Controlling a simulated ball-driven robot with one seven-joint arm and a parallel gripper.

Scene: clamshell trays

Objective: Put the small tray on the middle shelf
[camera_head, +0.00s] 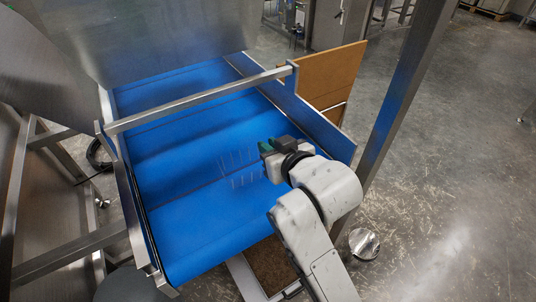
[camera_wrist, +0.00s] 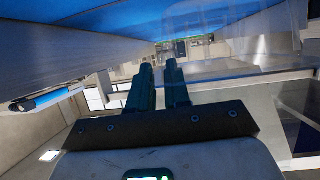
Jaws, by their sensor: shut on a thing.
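My gripper (camera_head: 267,150) is over the blue belt, its fingers pointing left, and is shut on a thin clear tray. The small tray (camera_head: 238,168) is see-through and shows only as faint white lines just left of the fingertips, above the blue surface. In the wrist view my gripper's two dark fingers (camera_wrist: 158,68) are close together with a narrow gap. Faint clear surfaces show beyond and right of them, but the tray's outline there is hard to tell. I cannot make out the middle shelf in either view.
The blue conveyor belt (camera_head: 190,215) has raised metal sides and a metal bar (camera_head: 200,98) across it. A steel post (camera_head: 405,90) stands to the right. A brown board (camera_head: 332,75) leans behind the belt. Open concrete floor (camera_head: 455,170) lies at right.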

